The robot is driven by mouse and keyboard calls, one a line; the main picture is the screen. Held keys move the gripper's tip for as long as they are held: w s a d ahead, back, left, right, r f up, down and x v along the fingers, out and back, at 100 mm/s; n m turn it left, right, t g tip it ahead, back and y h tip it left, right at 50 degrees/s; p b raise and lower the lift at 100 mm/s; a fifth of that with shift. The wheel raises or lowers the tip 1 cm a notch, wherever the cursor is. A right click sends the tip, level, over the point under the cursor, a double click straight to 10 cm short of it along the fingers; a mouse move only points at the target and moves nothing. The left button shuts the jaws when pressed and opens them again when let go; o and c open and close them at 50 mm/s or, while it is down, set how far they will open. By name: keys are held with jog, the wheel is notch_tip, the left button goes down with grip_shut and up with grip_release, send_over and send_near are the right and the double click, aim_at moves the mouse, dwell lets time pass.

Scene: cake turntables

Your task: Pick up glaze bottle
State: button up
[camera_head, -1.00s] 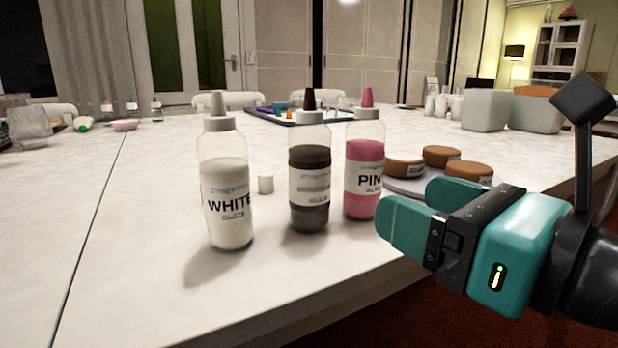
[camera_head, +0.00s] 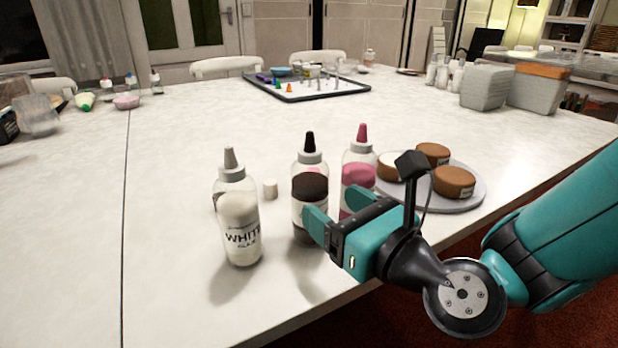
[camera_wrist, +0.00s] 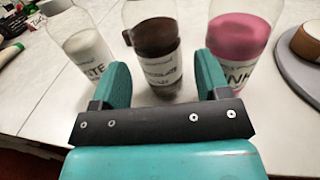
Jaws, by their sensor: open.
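Three glaze bottles stand upright in a row on the white table. The white glaze bottle (camera_head: 240,238) is at the left, the dark brown glaze bottle (camera_head: 310,187) in the middle, and the pink glaze bottle (camera_head: 358,175) at the right. My gripper (camera_head: 322,215) is open, in front of the brown bottle and partly hiding it and the pink one. In the wrist view the brown bottle (camera_wrist: 155,40) shows between and beyond the two fingers of my gripper (camera_wrist: 160,80). The white bottle (camera_wrist: 88,48) is outside the left finger and the pink bottle (camera_wrist: 240,45) outside the right.
A small white cap (camera_head: 270,189) lies between the white and brown bottles. A round grey plate (camera_head: 470,200) with brown cakes (camera_head: 454,182) is to the right. A tray (camera_head: 350,90) with small items lies farther back.

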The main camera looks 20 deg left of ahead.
aim_at(322, 203)
jog(key=p+x, duration=0.4)
jog(key=shift+a, duration=0.3)
jog(key=shift+w+a+f+p, duration=0.25)
jog(key=shift+w+a+p, duration=0.15)
jog(key=shift+a, duration=0.1)
jog(key=c, duration=0.4)
